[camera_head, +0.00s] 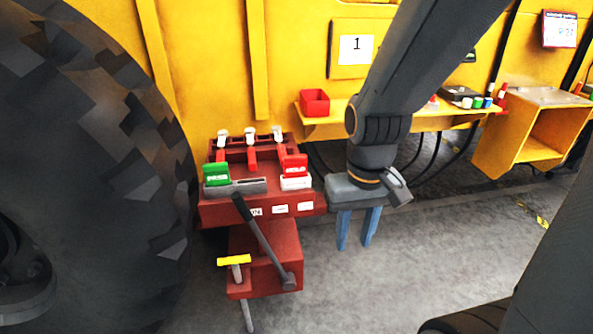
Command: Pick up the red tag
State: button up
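A red tag (294,165) stands at the right side of the dark red casting (222,212), just above a white block (296,183). A green tag (216,174) stands at the left side of the same casting.
A lever (262,240) and a yellow handle (234,261) stick out below the casting. A large tyre (90,170) fills the left. A yellow shelf (330,119) holds a red bin (315,102). Grey floor lies open at right.

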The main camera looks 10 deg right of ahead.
aim_at(295, 166)
jog(key=k, duration=0.6)
jog(key=z, duration=0.5)
jog(key=i, duration=0.5)
jog(key=z, duration=0.6)
jog(key=i, duration=0.7)
jog(key=u, duration=0.65)
jog(key=i, duration=0.75)
jog(key=u, duration=0.7)
